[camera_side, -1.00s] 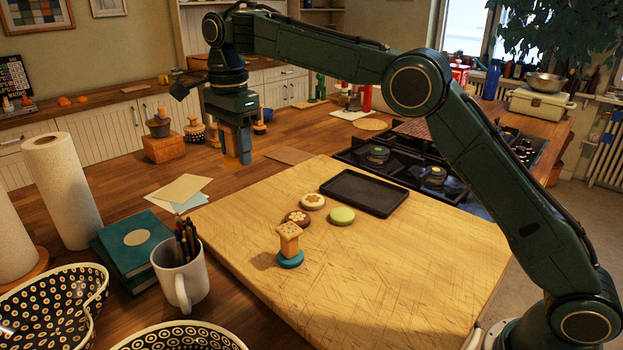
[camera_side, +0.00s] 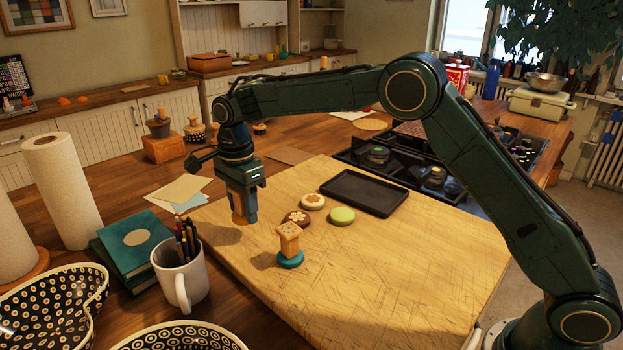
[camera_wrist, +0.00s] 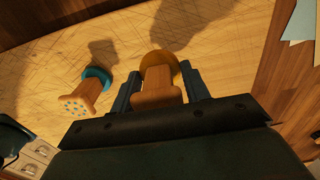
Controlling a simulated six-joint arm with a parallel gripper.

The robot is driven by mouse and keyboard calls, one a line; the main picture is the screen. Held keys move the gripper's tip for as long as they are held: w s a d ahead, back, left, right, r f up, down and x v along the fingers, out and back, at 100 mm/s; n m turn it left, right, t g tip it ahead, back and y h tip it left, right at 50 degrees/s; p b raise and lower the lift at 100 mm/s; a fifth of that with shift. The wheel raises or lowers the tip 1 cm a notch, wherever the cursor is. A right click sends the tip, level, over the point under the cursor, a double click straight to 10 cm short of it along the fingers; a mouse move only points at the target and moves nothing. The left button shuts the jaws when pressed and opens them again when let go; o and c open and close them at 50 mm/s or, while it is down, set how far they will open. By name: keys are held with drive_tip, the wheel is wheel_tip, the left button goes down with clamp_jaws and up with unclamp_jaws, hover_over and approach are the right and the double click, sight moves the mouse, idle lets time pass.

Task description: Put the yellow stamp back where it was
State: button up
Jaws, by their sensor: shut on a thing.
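My gripper (camera_side: 243,205) is shut on a wooden stamp with a yellow base, over the left edge area of the cutting board in the side view. In the wrist view the yellow stamp (camera_wrist: 158,78) sits between the two fingers, its round yellow base pointing away from the camera. The fingers hide most of the stamp in the side view. I cannot tell whether its base touches the board. A second wooden stamp with a teal base (camera_side: 290,245) stands upright on the cutting board (camera_side: 380,270); it also shows in the wrist view (camera_wrist: 88,92), left of the held stamp.
Several round cookies, including a green one (camera_side: 342,216), lie behind the teal stamp. A black tray (camera_side: 362,192) lies near the stove. A pencil mug (camera_side: 183,275) and teal books (camera_side: 130,245) stand left of the board. Paper sheets (camera_side: 180,189) lie beyond its left edge.

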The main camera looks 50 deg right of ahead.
sight(245, 222)
drive_tip(key=shift+f, duration=0.1)
drive_tip(key=shift+f, duration=2)
drive_tip(key=shift+f, duration=0.1)
drive_tip(key=o, duration=1.1)
wheel_tip(245, 222, up, 12)
